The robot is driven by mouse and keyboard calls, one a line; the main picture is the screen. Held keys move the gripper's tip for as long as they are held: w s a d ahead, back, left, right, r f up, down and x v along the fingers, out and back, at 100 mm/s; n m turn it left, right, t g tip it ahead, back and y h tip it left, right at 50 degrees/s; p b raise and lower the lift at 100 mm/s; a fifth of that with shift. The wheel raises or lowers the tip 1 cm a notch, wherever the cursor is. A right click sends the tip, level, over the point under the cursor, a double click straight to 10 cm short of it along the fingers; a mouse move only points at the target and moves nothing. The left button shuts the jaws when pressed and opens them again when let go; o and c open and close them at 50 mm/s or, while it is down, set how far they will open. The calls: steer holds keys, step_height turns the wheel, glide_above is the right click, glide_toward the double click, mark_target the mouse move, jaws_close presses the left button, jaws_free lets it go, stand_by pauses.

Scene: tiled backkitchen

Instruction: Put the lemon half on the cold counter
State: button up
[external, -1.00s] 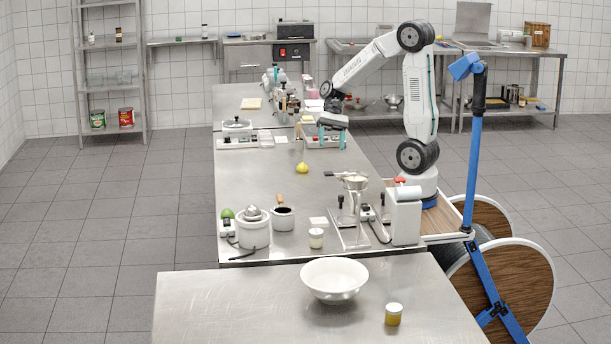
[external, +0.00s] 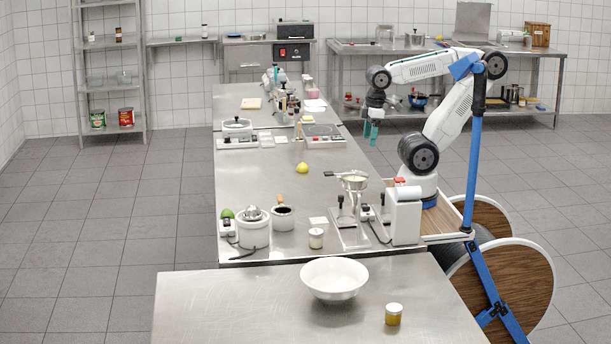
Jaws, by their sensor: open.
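A small yellow piece, which looks like the lemon half (external: 302,168), lies on the bare middle of the long steel counter (external: 258,180). It is too small to tell its cut side. My gripper (external: 371,134) hangs with its teal fingers pointing down, up and to the right of the lemon in the picture, near the counter's right edge. It is open and holds nothing visible. Another steel counter (external: 230,305) stands in front, and more steel surface continues behind. I cannot tell which of these is the cold counter.
Around the lemon the steel is clear. Nearer stand a juicer (external: 253,230), a dark-topped pot (external: 283,217), a small jar (external: 316,238) and a metal stand (external: 350,215). Scales (external: 237,138) and a hot plate (external: 323,135) sit farther back. The front counter holds a white bowl (external: 334,279) and a yellow jar (external: 393,314).

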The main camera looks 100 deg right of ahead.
steer(key=n+t+y, duration=0.1)
steer(key=n+t, duration=0.2)
steer(key=n, duration=0.1)
glide_toward(303, 167)
steer(key=d, duration=0.1)
steer(key=shift+d+x, duration=0.2)
steer(key=shift+x, duration=1.9)
steer(key=shift+d+x, duration=0.15)
steer(key=shift+x, duration=1.95)
steer(key=shift+s+f, duration=0.1)
steer(key=c, duration=1.2)
steer(key=shift+o, duration=0.2)
